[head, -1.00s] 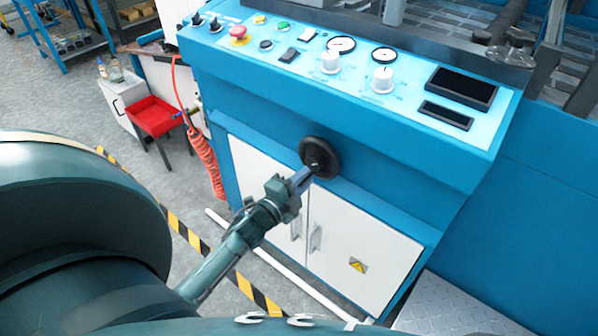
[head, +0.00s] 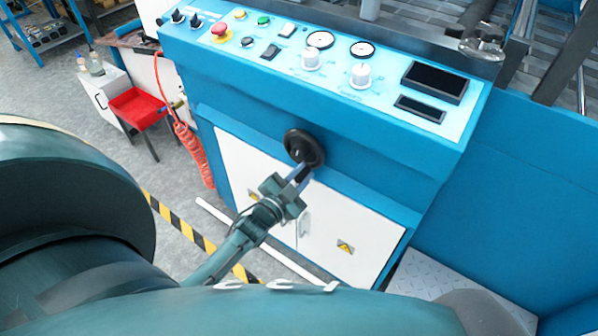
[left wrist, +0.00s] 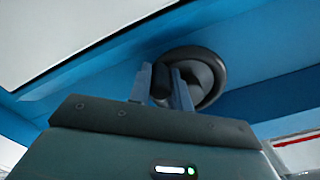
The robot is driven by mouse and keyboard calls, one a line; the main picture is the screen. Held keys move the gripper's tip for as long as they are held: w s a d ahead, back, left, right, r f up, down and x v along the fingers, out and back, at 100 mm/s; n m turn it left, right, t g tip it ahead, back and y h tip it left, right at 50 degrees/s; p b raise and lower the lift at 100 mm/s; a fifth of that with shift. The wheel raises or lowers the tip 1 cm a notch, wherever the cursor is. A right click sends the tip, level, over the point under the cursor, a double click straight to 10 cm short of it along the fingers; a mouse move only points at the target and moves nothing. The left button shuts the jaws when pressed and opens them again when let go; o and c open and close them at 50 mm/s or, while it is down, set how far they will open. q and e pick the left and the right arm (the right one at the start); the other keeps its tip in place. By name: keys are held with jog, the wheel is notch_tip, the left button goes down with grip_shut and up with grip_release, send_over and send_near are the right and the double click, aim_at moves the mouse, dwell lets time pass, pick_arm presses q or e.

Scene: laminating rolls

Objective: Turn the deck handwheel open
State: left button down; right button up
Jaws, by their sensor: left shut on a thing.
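The deck handwheel (head: 305,147) is a black round wheel on the blue front face of the machine, below the control panel. It also shows in the left wrist view (left wrist: 207,66), tilted in the picture. My left gripper (head: 303,170) is at the wheel's lower part, and its two fingers are shut on the wheel. In the left wrist view the fingers of the left gripper (left wrist: 163,82) stand on either side of a black part of the wheel and hide some of it. My right gripper is not seen.
The sloped control panel (head: 330,65) with knobs, gauges and a red button lies above the wheel. White cabinet doors (head: 345,215) are below. A coiled orange hose (head: 190,150) and a red tray (head: 138,106) are at the left. A treadplate step (head: 440,285) is at lower right.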

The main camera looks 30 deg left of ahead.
pick_arm(q)
jog(key=shift+d+n, duration=0.15)
jog(key=shift+n, duration=0.15)
jog(key=c, duration=1.6)
grip_release()
jog(key=shift+o, duration=0.2)
jog(key=s+a+p, duration=0.1)
jog(key=s, duration=1.2)
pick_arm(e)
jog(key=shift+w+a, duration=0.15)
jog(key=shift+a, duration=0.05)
pick_arm(q)
jog(key=shift+s+r, duration=0.1)
jog(key=shift+r, duration=0.05)
